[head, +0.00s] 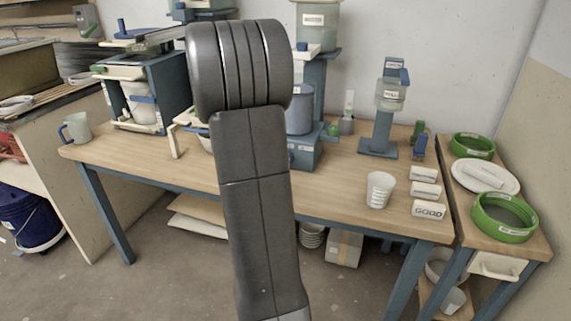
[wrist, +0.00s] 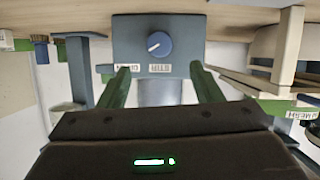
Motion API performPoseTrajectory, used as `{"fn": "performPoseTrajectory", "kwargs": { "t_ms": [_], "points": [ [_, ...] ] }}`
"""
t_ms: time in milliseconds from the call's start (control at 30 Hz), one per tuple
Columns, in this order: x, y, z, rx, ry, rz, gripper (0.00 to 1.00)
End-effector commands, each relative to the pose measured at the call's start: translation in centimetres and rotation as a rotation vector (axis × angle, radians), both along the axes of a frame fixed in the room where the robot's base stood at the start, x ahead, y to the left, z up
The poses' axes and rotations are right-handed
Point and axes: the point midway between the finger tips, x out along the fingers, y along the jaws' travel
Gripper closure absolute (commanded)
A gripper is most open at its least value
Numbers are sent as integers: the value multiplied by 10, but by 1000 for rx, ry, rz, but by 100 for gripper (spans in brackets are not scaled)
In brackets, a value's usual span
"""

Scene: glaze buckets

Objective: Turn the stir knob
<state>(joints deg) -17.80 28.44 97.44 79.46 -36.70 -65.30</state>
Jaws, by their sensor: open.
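The stir knob (wrist: 160,44) is a round blue dial with a white pointer mark, on the front of a blue-grey machine base (wrist: 190,30) in the wrist view. Two small labels sit beside it on that panel. My gripper (wrist: 160,68) has two green fingers spread apart, with nothing between them. In the picture the knob is just beyond the fingertips, centred between them, and no contact shows. In the head view my arm covers the gripper and the knob; part of the blue machine (head: 306,153) with its grey bucket (head: 299,108) shows to the arm's right.
A blue stand (head: 378,135) is at the back of the wooden table (head: 335,185). A white cup (head: 380,190) and several labelled white blocks (head: 429,210) are at the right. A blue frame (head: 170,88) with a bucket stands left. Green-rimmed sieves (head: 505,232) lie on the side table.

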Motion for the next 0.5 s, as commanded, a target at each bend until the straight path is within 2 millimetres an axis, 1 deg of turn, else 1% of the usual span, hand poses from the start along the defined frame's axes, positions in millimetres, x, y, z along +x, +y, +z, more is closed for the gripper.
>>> {"fn": "performPoseTrajectory", "kwargs": {
  "t_ms": [33,200,300,400,500],
  "points": [
    [10,-6,-8,-1,1,-4,41],
    [42,-18,-22,0,1,-4,41],
    [57,-24,-28,-2,0,-4,41],
    [69,-28,-32,-2,0,-1,41],
    [76,-31,-35,-2,0,-1,41]
  ]
}}
